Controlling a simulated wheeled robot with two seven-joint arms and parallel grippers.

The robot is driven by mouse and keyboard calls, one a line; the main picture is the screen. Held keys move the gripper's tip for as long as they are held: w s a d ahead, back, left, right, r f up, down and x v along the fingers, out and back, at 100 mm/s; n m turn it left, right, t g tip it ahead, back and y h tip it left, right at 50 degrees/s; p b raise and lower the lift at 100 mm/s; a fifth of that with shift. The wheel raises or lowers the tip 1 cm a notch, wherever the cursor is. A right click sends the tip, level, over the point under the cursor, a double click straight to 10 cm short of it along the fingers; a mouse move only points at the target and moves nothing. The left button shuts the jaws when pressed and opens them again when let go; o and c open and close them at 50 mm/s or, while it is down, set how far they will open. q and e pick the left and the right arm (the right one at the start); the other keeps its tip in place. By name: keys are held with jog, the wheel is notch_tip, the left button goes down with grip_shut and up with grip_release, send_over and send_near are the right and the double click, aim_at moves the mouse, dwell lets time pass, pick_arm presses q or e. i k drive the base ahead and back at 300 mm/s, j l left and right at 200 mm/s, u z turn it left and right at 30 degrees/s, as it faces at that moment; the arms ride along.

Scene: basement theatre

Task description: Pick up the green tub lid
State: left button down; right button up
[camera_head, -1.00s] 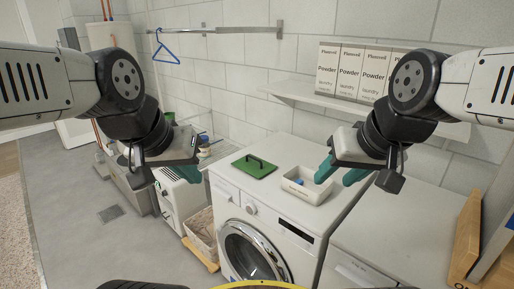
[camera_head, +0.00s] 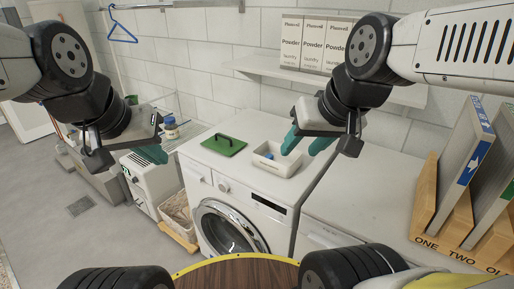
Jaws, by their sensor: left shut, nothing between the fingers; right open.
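The green tub lid (camera_head: 224,146), a flat rectangle with a dark raised handle, lies on top of the white washing machine (camera_head: 199,158). A small white tub (camera_head: 264,165) with something blue in it stands just right of the lid. My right gripper (camera_head: 306,143) has its teal fingers apart, above and right of the tub, with nothing between them. My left gripper (camera_head: 153,155) is shut and empty, left of the machine and away from the lid.
A shelf (camera_head: 265,71) with powder boxes (camera_head: 314,44) hangs on the wall behind. A wicker basket (camera_head: 176,212) stands left of the machine. A wooden rack (camera_head: 440,225) with upright panels stands at right. The white top right of the tub is clear.

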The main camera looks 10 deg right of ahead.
aim_at(225, 145)
jog(key=i+j+z, duration=0.45)
jog(key=z, duration=0.3)
jog(key=i+j+z, duration=0.15)
jog(key=j+z, duration=0.2)
